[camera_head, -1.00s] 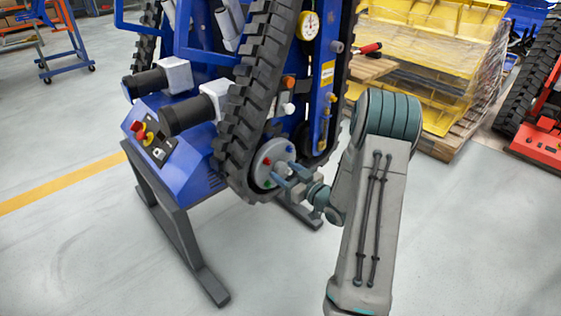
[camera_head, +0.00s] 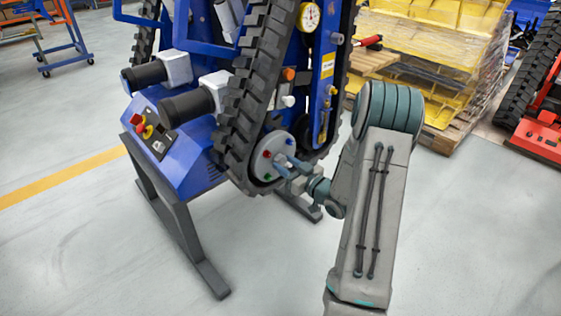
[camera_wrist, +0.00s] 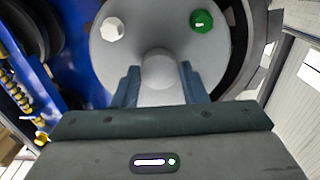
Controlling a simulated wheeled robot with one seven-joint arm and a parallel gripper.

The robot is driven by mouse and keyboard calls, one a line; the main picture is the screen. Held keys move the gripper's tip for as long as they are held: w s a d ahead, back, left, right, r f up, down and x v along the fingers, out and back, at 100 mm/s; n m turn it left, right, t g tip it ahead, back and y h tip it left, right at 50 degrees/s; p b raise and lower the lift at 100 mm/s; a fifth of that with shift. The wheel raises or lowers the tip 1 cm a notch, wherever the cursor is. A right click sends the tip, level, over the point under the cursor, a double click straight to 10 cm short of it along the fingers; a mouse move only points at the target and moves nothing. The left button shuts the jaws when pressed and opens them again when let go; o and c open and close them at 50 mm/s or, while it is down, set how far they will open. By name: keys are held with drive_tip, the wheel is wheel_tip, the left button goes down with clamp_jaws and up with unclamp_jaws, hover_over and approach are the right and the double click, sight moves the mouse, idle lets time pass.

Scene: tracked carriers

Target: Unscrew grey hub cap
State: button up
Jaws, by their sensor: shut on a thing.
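The grey hub cap (camera_wrist: 160,78) is a smooth round-ended cylinder at the centre of a pale round hub plate (camera_wrist: 135,50). In the wrist view, my gripper (camera_wrist: 160,92) is shut on the cap, with one finger on each side of it. In the head view, my gripper (camera_head: 287,169) reaches the hub plate (camera_head: 263,163) at the bottom of the near track from the right. The cap is hidden there by the fingers. A white cap (camera_wrist: 112,29) and a green cap (camera_wrist: 201,21) sit on the plate near the grey one.
A black rubber track (camera_head: 243,105) runs up the blue carrier (camera_head: 184,165), close around the hub. Red (camera_head: 267,153) and blue (camera_head: 289,141) caps also sit on the plate. A dark stand (camera_head: 180,225) is below. Open floor lies in front. Pallets with yellow parts stand behind.

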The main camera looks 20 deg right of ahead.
drive_tip(key=shift+f+n+b, duration=0.3)
drive_tip(key=shift+n+b, duration=0.5)
drive_tip(key=shift+b, duration=0.4)
drive_tip(key=n+b, duration=0.6)
drive_tip(key=b, duration=0.2)
drive_tip(key=shift+r+n+b, duration=0.35)
drive_tip(key=shift+n+b, duration=0.3)
drive_tip(key=shift+n, duration=0.45)
drive_tip(key=n, duration=0.7)
drive_tip(key=shift+n, duration=1.4)
